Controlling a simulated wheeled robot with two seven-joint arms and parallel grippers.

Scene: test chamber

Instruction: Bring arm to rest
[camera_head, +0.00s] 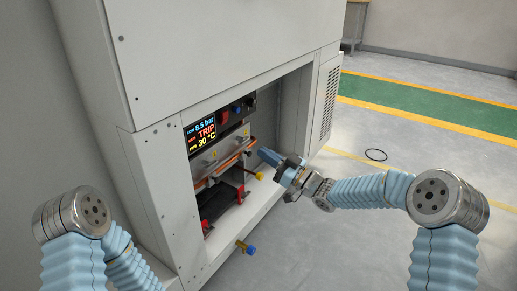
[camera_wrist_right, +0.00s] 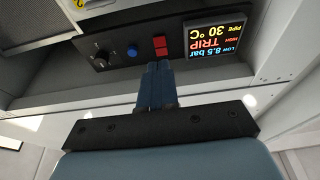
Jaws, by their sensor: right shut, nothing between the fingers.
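My right arm (camera_head: 365,191) reaches in from the right, sleeved in light blue. My right gripper (camera_head: 265,156) is at the front opening of the white cabinet, near the control panel, with its blue fingers shut and empty. In the right wrist view the closed fingers (camera_wrist_right: 155,72) point at the panel, below the red switch as pictured; whether they touch anything is unclear. My left arm (camera_head: 72,262) shows at the lower left, and its gripper is out of view.
The white cabinet (camera_head: 215,50) holds a display (camera_head: 201,132) reading TRIP and 30 °C. A red switch (camera_wrist_right: 160,46), a blue button (camera_wrist_right: 132,50) and a black knob (camera_wrist_right: 100,58) sit beside it.

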